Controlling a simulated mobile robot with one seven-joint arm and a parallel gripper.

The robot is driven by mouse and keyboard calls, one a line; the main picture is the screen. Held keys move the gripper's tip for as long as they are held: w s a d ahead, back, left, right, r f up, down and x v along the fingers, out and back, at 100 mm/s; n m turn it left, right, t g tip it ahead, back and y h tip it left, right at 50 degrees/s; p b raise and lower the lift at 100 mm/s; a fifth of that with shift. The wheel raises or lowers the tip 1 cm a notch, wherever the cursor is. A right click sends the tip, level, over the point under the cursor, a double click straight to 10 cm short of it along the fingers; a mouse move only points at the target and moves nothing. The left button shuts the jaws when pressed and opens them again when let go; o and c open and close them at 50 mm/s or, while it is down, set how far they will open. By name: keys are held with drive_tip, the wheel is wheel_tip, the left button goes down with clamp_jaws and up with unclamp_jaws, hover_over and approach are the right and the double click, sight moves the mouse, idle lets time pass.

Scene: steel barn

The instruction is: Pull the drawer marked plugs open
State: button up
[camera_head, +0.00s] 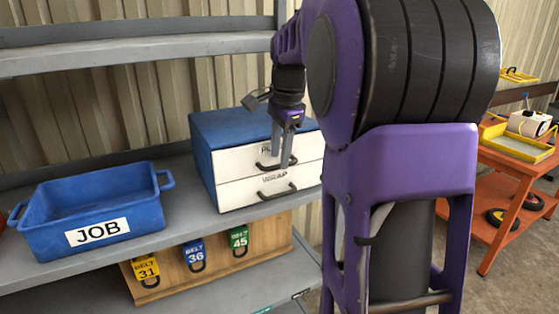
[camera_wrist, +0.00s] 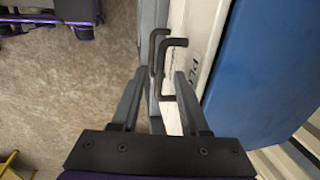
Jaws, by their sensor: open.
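A blue cabinet (camera_head: 203,150) with two white drawers stands on the grey shelf. The upper drawer (camera_head: 235,164) has a label starting "PL", partly hidden by my gripper, and a black handle (camera_head: 263,166). The lower drawer (camera_head: 235,196) has a label ending in "AP" and its own black handle (camera_head: 277,193). Both drawers look shut. My gripper (camera_head: 281,160) points down, open, in front of the upper drawer at its handle. In the wrist view, the upper handle (camera_wrist: 170,65) lies between the open fingers (camera_wrist: 160,82); contact cannot be told.
A blue JOB bin (camera_head: 98,212) stands left of the cabinet on the grey shelf (camera_head: 190,228). An upper shelf (camera_head: 130,50) runs above. Belt hooks on a wooden board (camera_head: 218,250) are below. An orange cart (camera_head: 515,200) stands at the right.

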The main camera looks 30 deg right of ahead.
drive_tip(key=shift+w+f, duration=0.15)
drive_tip(key=shift+f, duration=0.55)
clamp_jaws()
idle(1.0)
